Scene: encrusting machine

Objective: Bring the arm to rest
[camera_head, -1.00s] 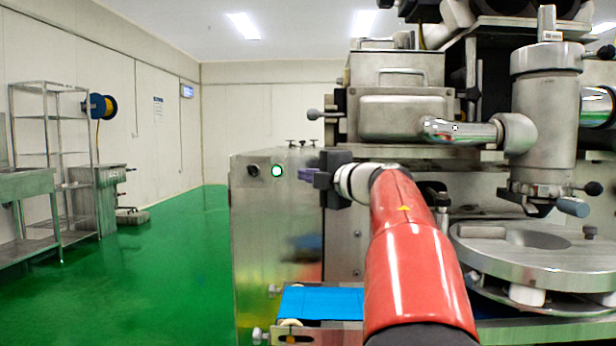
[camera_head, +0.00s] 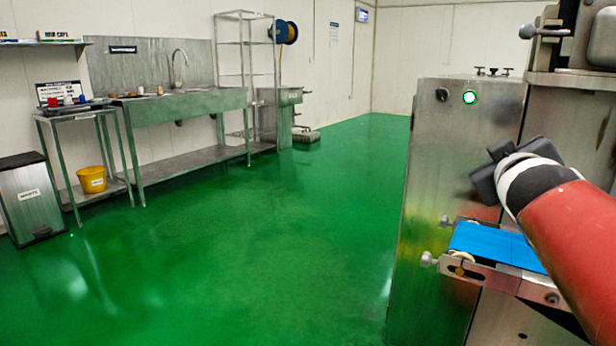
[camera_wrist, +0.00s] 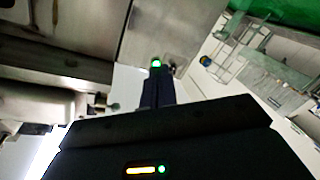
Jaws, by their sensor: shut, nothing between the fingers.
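My arm is red with a white wrist band and reaches in from the right edge of the head view. The black body of my gripper (camera_head: 485,180) is in front of the machine's metal cabinet (camera_head: 450,140), above the blue conveyor belt (camera_head: 495,243). Its fingers cannot be made out there. In the wrist view the dark fingers of my gripper (camera_wrist: 157,80) are together, with nothing between them. A lit green button (camera_head: 469,97) is on the cabinet. It also shows in the wrist view (camera_wrist: 156,63), just past the fingertips; whether they touch cannot be told.
Green floor (camera_head: 240,240) lies open left of the cabinet. Along the left wall are a sink table (camera_head: 190,108), a wire rack (camera_head: 245,60), a small table with a yellow bucket (camera_head: 92,179) and a bin (camera_head: 33,197). The belt's metal frame sticks out below my arm.

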